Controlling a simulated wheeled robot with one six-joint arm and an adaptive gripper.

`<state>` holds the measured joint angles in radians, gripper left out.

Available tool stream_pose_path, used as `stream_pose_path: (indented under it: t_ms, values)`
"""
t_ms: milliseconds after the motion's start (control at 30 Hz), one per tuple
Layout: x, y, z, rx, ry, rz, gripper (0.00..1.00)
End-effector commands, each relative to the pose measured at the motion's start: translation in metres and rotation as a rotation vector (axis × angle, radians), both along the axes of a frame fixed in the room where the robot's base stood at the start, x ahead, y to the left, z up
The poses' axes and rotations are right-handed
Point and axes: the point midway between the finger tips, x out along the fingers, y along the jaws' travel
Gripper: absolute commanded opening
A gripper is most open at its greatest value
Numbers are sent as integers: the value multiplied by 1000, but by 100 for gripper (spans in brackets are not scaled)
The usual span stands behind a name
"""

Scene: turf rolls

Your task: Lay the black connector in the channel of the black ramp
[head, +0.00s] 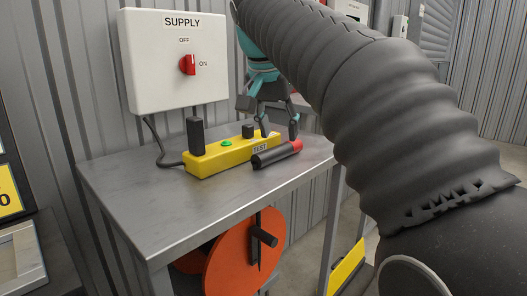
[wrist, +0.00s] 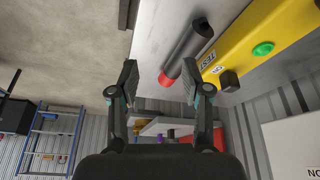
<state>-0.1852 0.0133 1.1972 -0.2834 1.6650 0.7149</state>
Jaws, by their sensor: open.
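A black cylinder with a red end (head: 272,156), which looks like the black connector, lies on the metal bench in front of the yellow TEST strip. My gripper (head: 279,130) is open and empty, its fingertips close above the cylinder's red end in the head view. In the wrist view the cylinder (wrist: 190,45) lies beyond my gripper (wrist: 158,82), with its red end near the right finger. I cannot tell whether that finger touches it. I see no black ramp that I can make out in either view.
The yellow TEST strip (head: 208,158) has a green button, a small black block and an upright black plug (head: 196,136) with a cable. A white SUPPLY box (head: 165,80) hangs behind. The metal bench (head: 180,210) is clear at the front left. An orange reel (head: 235,255) is below.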

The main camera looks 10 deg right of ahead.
Motion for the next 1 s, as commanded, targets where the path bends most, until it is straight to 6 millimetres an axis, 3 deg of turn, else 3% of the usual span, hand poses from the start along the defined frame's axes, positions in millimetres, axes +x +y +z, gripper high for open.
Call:
stream_pose_path:
  t_ms: [33, 200, 500, 667, 1000]
  values:
    - [14, 6, 9, 0, -1, -41, 48]
    - [38, 18, 31, 0, -8, -192, 48]
    - [54, 31, 44, 8, -22, -338, 48]
    - [55, 29, 38, 8, -21, -350, 48]
    - [64, 16, 3, 7, -22, -349, 48]
